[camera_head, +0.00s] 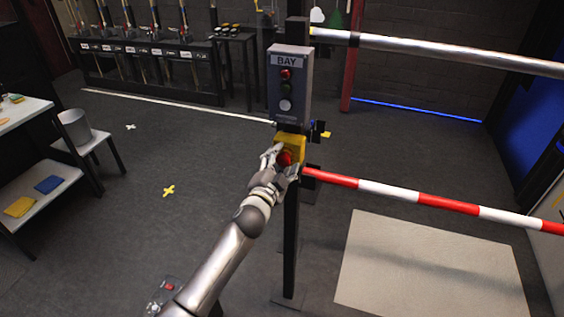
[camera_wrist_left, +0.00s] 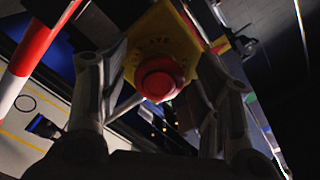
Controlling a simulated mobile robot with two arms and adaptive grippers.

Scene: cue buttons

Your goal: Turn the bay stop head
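The bay stop head is a round red button (camera_head: 285,158) on a yellow box (camera_head: 291,143), mounted on a dark post below a grey panel (camera_head: 289,86) marked BAY. The red head (camera_wrist_left: 159,79) and its yellow box (camera_wrist_left: 153,42) also fill the middle of the left wrist view. My left gripper (camera_head: 281,159) is at the red head, its fingers on either side. In the left wrist view the fingers (camera_wrist_left: 164,90) are spread apart, with the head between them; I cannot tell whether they touch it. My right gripper is not in view.
A red and white barrier bar (camera_head: 430,200) runs right from the post, below a silver rail (camera_head: 440,48). The BAY panel has red, green and white round parts. A pale mat (camera_head: 430,265) lies at the lower right.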

